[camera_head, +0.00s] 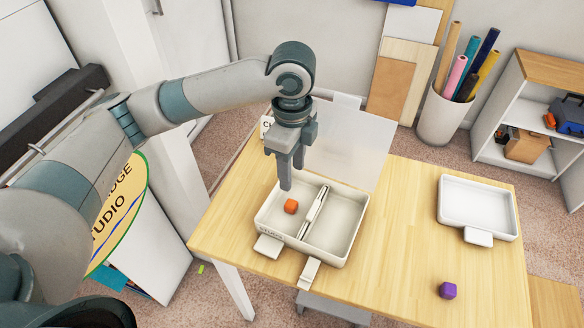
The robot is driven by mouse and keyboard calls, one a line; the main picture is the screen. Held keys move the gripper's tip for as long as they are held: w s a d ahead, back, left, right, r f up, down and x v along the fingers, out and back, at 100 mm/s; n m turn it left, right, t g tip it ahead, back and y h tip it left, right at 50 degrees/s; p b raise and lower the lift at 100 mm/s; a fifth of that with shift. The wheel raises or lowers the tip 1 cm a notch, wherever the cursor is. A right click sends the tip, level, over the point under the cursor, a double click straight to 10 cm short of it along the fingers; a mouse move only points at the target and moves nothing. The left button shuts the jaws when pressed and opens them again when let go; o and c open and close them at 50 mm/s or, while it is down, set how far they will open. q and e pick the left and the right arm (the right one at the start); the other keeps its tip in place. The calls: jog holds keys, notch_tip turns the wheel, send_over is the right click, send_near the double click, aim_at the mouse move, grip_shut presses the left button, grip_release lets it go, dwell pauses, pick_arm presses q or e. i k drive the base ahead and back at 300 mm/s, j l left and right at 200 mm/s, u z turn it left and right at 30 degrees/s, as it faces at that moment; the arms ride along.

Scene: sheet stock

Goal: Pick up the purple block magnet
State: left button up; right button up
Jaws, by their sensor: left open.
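The purple block magnet (447,290) is a small purple cube on the bare wooden table (400,262), near its front right, in front of the white tray. My left gripper (291,178) points down over the left compartment of the divided white box, far to the left of the purple block. Its jaws are open with nothing seen between them. My right gripper is not in view.
The divided box (347,248) holds an orange cube (291,206) in its left compartment. A frosted upright sheet (345,143) stands behind it. A shallow white tray (447,217) sits at the right. The table between box and tray is clear.

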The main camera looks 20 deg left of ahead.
aim_at(448, 291)
jog(key=z, duration=1.05)
jog(key=l+u, duration=1)
jog(key=l, duration=0.2)
